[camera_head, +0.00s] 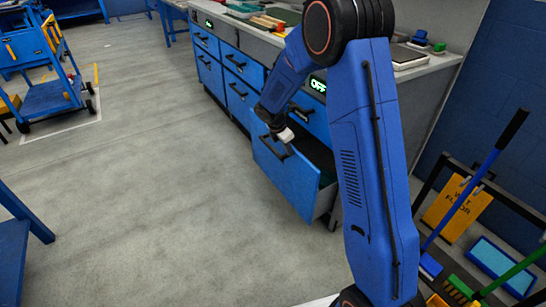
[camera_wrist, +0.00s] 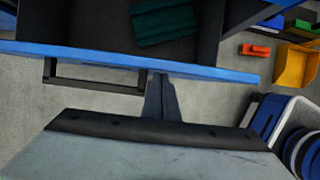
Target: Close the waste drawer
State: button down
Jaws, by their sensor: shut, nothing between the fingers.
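The waste drawer (camera_head: 287,182) has a blue front and stands pulled out from the lower right of the blue cabinet. Its dark handle (camera_head: 272,146) is on the front, and it also shows in the wrist view (camera_wrist: 97,86). My gripper (camera_head: 286,136) is shut and empty, close to the top of the drawer front near the handle. In the wrist view my gripper (camera_wrist: 161,82) points at the drawer front's blue edge (camera_wrist: 215,74), just right of the handle. I cannot tell whether it touches. A dark green object (camera_wrist: 163,22) lies inside the drawer.
The counter (camera_head: 258,34) above the cabinet holds several items. A yellow wet-floor sign (camera_head: 458,207) and cleaning tools stand at the right. A blue cart (camera_head: 48,97) is at the far left. The grey floor (camera_head: 150,190) before the drawer is clear.

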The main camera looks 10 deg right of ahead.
jog(key=w+d, duration=0.2)
jog(key=d, duration=0.5)
jog(key=shift+w, duration=0.15)
jog(key=shift+a, duration=0.1)
